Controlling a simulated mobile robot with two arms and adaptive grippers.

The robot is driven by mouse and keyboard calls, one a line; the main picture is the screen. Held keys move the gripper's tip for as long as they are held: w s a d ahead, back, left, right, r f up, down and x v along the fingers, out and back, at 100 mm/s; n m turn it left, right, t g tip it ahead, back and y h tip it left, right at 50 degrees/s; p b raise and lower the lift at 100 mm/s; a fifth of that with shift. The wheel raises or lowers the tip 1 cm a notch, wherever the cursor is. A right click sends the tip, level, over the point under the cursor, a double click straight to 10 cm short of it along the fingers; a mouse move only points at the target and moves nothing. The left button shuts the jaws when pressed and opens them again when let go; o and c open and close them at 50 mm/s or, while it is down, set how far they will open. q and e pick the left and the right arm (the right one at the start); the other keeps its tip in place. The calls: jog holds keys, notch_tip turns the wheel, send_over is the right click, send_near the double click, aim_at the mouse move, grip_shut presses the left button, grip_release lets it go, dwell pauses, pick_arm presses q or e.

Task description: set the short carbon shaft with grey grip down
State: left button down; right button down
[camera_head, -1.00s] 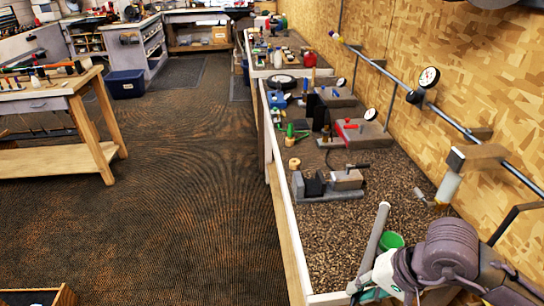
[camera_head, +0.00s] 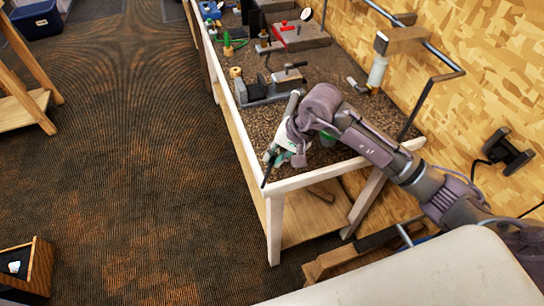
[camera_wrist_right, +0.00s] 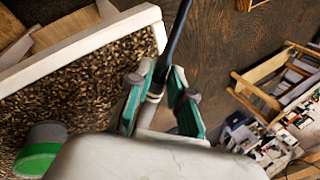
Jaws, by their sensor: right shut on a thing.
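The short carbon shaft is held in my right gripper (camera_head: 280,154), which is shut on it at the near left corner of the gravel-topped bench. In the right wrist view the dark shaft (camera_wrist_right: 179,35) runs up from between the green-padded fingers (camera_wrist_right: 160,92). Whether the shaft touches the bench cannot be told. My left gripper is not in view.
The bench's white rim (camera_head: 335,170) borders the gravel surface. A green cup (camera_head: 327,138) stands just right of my gripper and shows in the wrist view (camera_wrist_right: 40,152). A grey vise block (camera_head: 262,90) sits farther back.

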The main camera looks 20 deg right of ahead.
aim_at(272, 172)
jog(key=shift+w+a+f, duration=0.2)
jog(key=shift+w+f, duration=0.2)
jog(key=shift+w, duration=0.2)
notch_tip(272, 172, down, 3)
jog(key=shift+f+p, duration=0.1)
jog(key=shift+p, duration=0.85)
jog(key=shift+f, duration=0.35)
jog(key=shift+f, duration=0.1)
jog(key=shift+f, duration=0.1)
jog(key=c, duration=1.3)
grip_release()
